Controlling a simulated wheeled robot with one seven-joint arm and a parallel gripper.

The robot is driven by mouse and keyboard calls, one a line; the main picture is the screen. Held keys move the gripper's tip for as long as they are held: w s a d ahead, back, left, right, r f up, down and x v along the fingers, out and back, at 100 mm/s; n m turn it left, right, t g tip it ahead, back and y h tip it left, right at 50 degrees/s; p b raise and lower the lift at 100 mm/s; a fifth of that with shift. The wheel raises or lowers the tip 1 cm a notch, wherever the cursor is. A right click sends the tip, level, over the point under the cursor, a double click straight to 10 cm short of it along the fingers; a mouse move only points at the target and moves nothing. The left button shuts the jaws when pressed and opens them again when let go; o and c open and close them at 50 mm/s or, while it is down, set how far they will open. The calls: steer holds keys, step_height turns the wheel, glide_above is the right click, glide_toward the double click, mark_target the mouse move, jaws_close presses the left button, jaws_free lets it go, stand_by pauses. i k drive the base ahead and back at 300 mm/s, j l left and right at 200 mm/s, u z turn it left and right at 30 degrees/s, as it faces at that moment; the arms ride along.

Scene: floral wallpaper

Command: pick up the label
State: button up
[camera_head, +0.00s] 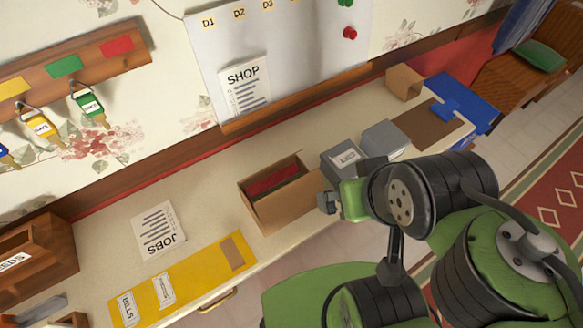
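Several white labels are in view. One label (345,157) lies on top of a grey box (337,170) on the counter, just behind my gripper. A label reading BILLS (127,308) and another label (163,290) with small text lie on a yellow board (195,275) at the counter's front left. My gripper (326,201) is beside the right side of the open cardboard box (272,205), seen from behind my arm. Its fingers are small and dark, and I cannot tell whether they are open. I see no label at the fingers.
A JOBS sheet (158,230) lies on the counter (105,235). A wooden box (35,260) stands far left, with a blue item (462,98) at the right. Keys hang from a wall rack (75,66). Counter around the JOBS sheet is clear.

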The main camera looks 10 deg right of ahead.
mark_target(166, 295)
steer(key=k+u, duration=0.1)
steer(key=u, duration=0.3)
steer(key=k+j+u, duration=0.1)
steer(key=u, duration=0.35)
steer(key=j+u, duration=0.2)
steer(key=u, duration=0.2)
steer(key=k+j+u, duration=0.15)
steer(key=u, duration=0.3)
steer(key=z, duration=2.6)
steer(key=u, duration=2.6)
steer(key=i+j+u, duration=0.2)
steer(key=k+l, duration=0.05)
steer(key=l, duration=0.05)
